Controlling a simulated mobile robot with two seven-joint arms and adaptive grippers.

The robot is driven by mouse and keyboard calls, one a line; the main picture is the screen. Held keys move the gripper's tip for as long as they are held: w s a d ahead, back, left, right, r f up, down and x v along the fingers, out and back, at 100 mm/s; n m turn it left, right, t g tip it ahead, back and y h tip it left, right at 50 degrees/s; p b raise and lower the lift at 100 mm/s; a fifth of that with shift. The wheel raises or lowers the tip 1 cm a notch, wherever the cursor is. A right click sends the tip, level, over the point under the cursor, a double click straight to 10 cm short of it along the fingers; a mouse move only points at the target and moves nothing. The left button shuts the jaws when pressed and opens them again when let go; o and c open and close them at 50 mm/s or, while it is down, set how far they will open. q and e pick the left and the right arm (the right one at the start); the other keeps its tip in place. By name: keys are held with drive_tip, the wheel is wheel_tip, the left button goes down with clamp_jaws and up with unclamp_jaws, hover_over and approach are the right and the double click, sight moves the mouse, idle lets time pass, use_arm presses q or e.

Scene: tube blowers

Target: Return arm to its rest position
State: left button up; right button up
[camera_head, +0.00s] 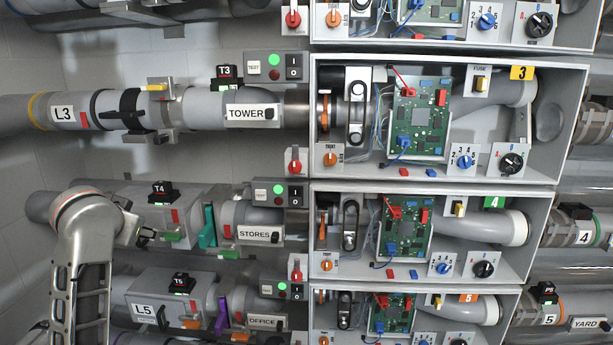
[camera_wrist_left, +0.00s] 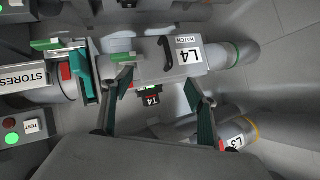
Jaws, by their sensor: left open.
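My left arm rises at the lower left of the head view, its wrist bent toward the L4 tube. My left gripper (camera_head: 135,230) is at that tube, left of the teal gate. In the left wrist view the gripper (camera_wrist_left: 157,80) is open, its two fingers spread wide with nothing held between them. The grey L4 tube housing (camera_wrist_left: 190,58) with its black hatch handle lies beyond the fingers. The T4 tag (camera_wrist_left: 151,101) shows between them. Contact of the fingers with the housing cannot be told. My right gripper is not in view.
The STORES tube (camera_head: 262,235) and teal gate (camera_head: 207,226) are right of my gripper. The L3 tube (camera_head: 65,110) runs above, and the L5 tube (camera_head: 160,290) with a purple gate (camera_head: 222,313) below. Open cabinets with circuit boards (camera_head: 420,117) stand in the middle.

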use_arm(q)
drive_tip(key=s+f+m+g, duration=0.1)
drive_tip(key=s+f, duration=0.6)
drive_tip(key=f, duration=0.7)
drive_tip(key=s+d+f+m+g, duration=0.25)
drive_tip(key=s+f, duration=0.65)
drive_tip(key=s, duration=0.6)
drive_tip(key=s+d+f+m+g, duration=0.1)
drive_tip(key=s+d+f+m, duration=0.15)
drive_tip(key=s+f, duration=0.9)
drive_tip(key=s+d+f+n+t+h, duration=0.1)
drive_tip(key=d+f+n+t+h, duration=0.2)
drive_tip(key=d+f+h, duration=0.3)
drive_tip(key=d+f+t, duration=0.1)
drive_tip(key=d+f, duration=0.4)
drive_tip(key=d, duration=0.4)
drive_tip(key=shift+d+h, duration=0.15)
drive_tip(key=shift+h, duration=0.25)
drive_tip(key=shift+r, duration=0.1)
